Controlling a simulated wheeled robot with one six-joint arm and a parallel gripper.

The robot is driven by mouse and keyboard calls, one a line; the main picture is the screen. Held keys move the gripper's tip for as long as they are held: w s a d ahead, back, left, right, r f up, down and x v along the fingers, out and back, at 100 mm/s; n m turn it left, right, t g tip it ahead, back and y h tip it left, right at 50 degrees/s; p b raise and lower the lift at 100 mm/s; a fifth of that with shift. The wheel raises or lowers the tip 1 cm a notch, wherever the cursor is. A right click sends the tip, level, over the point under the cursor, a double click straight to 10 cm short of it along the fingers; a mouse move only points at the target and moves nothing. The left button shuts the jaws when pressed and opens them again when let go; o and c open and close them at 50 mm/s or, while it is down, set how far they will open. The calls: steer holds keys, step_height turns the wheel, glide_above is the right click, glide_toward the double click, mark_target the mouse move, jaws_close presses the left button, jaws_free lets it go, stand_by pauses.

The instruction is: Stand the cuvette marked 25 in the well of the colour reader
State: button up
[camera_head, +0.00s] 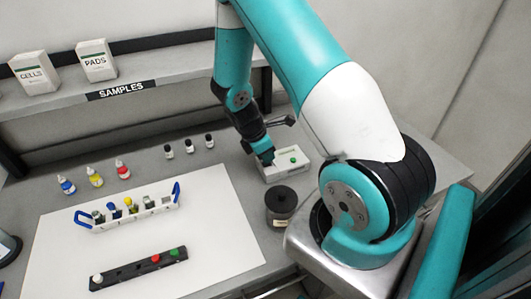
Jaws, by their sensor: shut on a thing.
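My gripper (266,158) points down at the left part of the white colour reader (289,172). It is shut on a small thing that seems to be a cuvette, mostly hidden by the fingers. Its mark cannot be read, and I cannot tell whether it is in the well or above it. The well is hidden behind the gripper. A green round spot (293,160) shows on the reader's top. A white rack (140,220) with blue end handles holds several small cuvettes (132,206) on the white mat; their marks are too small to read.
A dark lidded jar (281,203) stands close in front of the reader. A black strip (140,269) with white, red and green knobs lies on the mat (215,240). Dropper bottles (96,177) and small dark-capped vials (189,147) stand behind. A shelf (160,77) overhangs the back.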

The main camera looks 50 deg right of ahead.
steer(key=shift+f+b, duration=0.45)
steer(key=shift+f, duration=0.4)
steer(key=shift+r, duration=0.15)
steer(key=shift+r+p, duration=0.95)
steer(key=shift+p, duration=0.05)
steer(key=shift+a, duration=0.1)
steer(key=shift+f, duration=0.15)
steer(key=shift+f+b, duration=0.65)
steer(key=shift+f, duration=0.4)
steer(key=shift+r, duration=0.1)
